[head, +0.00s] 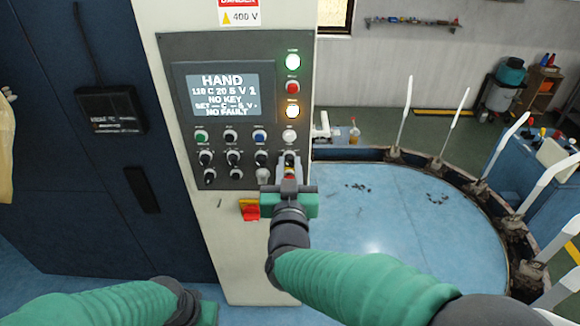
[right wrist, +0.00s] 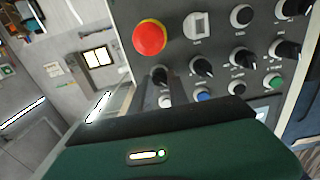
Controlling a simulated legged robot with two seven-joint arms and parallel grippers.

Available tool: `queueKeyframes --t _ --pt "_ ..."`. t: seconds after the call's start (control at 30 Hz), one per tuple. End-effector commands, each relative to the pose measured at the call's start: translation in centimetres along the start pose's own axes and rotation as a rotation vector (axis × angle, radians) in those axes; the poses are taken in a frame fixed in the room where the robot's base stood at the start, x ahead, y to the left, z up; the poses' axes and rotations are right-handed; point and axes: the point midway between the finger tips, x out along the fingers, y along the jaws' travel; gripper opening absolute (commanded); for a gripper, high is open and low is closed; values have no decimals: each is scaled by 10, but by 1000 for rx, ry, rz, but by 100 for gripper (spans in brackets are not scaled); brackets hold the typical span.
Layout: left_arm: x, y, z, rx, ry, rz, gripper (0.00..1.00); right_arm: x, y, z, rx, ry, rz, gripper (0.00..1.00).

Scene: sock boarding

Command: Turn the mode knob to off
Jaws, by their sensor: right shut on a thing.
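The grey control panel (head: 165,60) stands in front of me, and its screen (head: 223,96) reads HAND, NO KEY and NO FAULT. Black knobs (head: 232,157) sit in rows under coloured buttons. My right gripper (head: 289,172) is at the panel's lower right corner, shut on the rightmost upper black knob (head: 289,155); its fingers partly hide the knob. In the right wrist view this knob (right wrist: 160,75) sits beside a red mushroom button (right wrist: 150,37).
A red and yellow switch (head: 250,211) is below the panel, left of my right gripper. Lit lamps (head: 292,110) run up the panel's right side. A dark cabinet (head: 90,190) stands left.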

Motion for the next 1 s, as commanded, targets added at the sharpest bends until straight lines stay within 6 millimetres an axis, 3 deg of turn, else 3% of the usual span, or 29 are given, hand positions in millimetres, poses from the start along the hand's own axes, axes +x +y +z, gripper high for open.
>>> queueKeyframes --t 0.53,1.0 --pt "8 0 2 0 0 0 36 0 2 3 37 -2 2 0" --pt "55 0 13 -1 0 0 36 0 2 8 362 -1 1 0"
